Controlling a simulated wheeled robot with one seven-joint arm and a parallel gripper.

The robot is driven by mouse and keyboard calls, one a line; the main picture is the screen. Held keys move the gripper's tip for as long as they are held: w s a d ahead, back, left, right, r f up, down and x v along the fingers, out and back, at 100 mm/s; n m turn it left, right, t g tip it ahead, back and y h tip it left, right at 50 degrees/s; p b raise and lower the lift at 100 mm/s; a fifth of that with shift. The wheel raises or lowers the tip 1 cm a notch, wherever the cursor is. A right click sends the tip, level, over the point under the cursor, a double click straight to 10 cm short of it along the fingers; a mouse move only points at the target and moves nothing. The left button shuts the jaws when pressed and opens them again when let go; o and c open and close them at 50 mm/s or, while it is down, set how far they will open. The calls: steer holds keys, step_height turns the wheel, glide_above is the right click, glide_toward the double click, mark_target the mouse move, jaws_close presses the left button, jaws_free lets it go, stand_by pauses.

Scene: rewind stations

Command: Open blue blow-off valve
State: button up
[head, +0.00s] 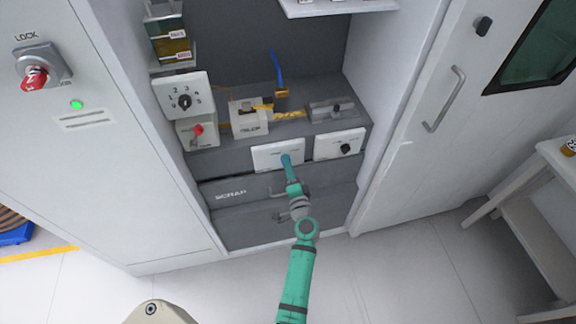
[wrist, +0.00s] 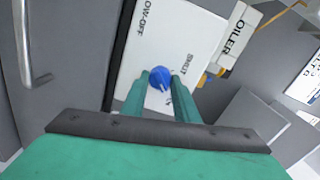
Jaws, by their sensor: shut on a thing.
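The blue blow-off valve knob (wrist: 160,78) sits on a white panel (wrist: 172,30) in the wrist view. The panel reads "OW-OFF" at one side and "SHUT" near the knob; other lettering is partly hidden by a finger. A small pale mark shows on the knob's lower part. My gripper (wrist: 161,84) has its green fingers on either side of the knob, shut on it. In the head view my gripper (head: 287,159) reaches the white panel (head: 265,156); the knob there is mostly hidden by it.
A white panel with a black knob (head: 345,148) is just right. A dial box (head: 184,96), a red knob (head: 198,130) and an oiler box (head: 249,117) are to the left and above. The scrap drawer (head: 235,196) lies below. Cabinet walls flank the bay.

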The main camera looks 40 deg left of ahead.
steer(key=o, duration=1.1)
steer(key=shift+c, duration=0.2)
steer(key=v, duration=1.1)
